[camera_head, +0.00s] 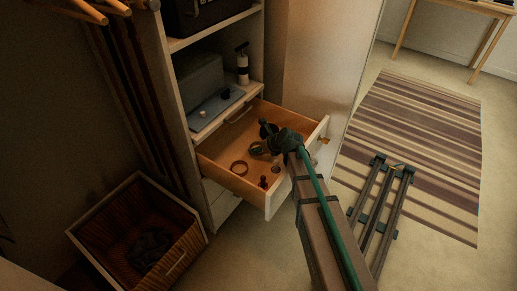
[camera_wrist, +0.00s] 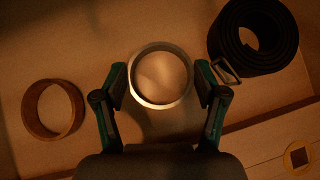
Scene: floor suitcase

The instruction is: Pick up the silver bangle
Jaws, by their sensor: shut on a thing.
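The silver bangle (camera_wrist: 160,105) is a pale metallic ring between my gripper's two fingers in the wrist view. My gripper (camera_wrist: 160,80) is shut on it, with one finger against each side of the ring. In the head view my gripper (camera_head: 263,142) is inside the open drawer (camera_head: 283,196), low over its floor. The bangle cannot be clearly made out there behind my fingers. From these frames I cannot tell whether it touches the drawer floor.
A brown bangle (camera_wrist: 53,108) lies to the left in the drawer, and a coiled black belt (camera_wrist: 258,30) to the upper right. A gold piece (camera_wrist: 298,157) lies at lower right. A wicker basket (camera_head: 187,246) stands on the floor at left. Shelves rise behind the drawer.

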